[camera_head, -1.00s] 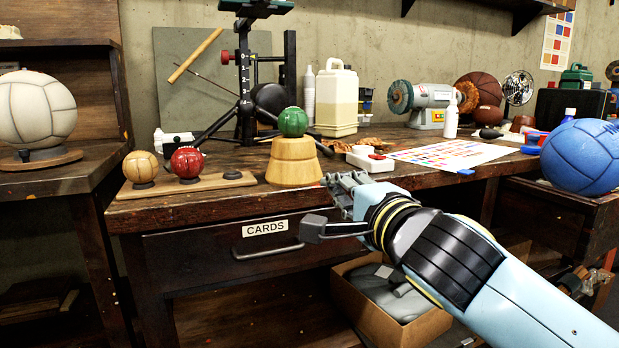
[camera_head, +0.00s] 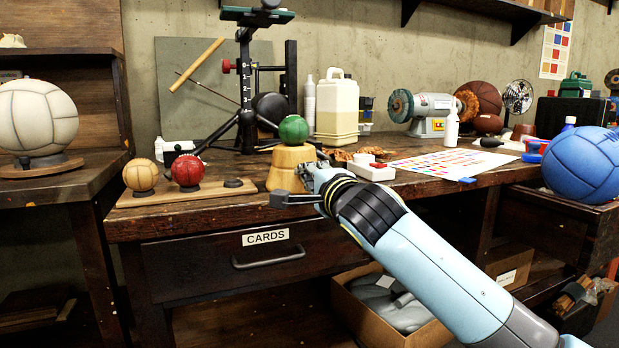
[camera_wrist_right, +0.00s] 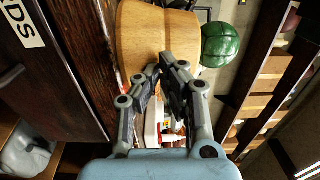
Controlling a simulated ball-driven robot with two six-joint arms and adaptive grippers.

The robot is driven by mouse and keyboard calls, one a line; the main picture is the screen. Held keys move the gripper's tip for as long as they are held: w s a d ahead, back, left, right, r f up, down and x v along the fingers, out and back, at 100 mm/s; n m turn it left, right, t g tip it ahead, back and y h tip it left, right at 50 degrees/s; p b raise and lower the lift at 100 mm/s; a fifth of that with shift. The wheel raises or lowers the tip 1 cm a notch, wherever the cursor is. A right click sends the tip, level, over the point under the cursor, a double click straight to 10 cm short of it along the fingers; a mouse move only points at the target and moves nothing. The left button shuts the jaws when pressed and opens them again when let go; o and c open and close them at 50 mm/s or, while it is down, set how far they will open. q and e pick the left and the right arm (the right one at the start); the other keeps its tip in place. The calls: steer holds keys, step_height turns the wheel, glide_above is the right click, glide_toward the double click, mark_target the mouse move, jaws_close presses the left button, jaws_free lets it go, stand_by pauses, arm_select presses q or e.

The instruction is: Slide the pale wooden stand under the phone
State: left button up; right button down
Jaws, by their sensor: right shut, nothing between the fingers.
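The pale wooden stand (camera_head: 287,158) is a stepped, rounded block near the bench's front edge, with a green ball (camera_head: 293,129) on top. In the right wrist view the stand (camera_wrist_right: 155,40) fills the top centre, with the green ball (camera_wrist_right: 221,45) to its right. My right gripper (camera_head: 306,176) is shut and empty, at the stand's right front side. Its fingertips (camera_wrist_right: 165,72) overlap the stand's edge in the wrist view; I cannot tell if they touch. A black tripod (camera_head: 247,95) stands behind. I cannot make out a phone. My left gripper is not in view.
A wooden rack (camera_head: 165,193) with a tan and a red ball lies left of the stand. A white-and-red box (camera_head: 370,168) and a colour sheet (camera_head: 452,162) lie to the right. A white jug (camera_head: 337,108) stands behind. The drawer handle (camera_head: 268,259) juts out below.

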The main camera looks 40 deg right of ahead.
steer(key=shift+w, duration=0.1)
steer(key=b+x, duration=0.1)
steer(key=x, duration=0.7)
steer(key=shift+f+b, duration=0.1)
steer(key=shift+b, duration=0.3)
steer(key=shift+w+d, duration=0.15)
steer(key=shift+w, duration=0.2)
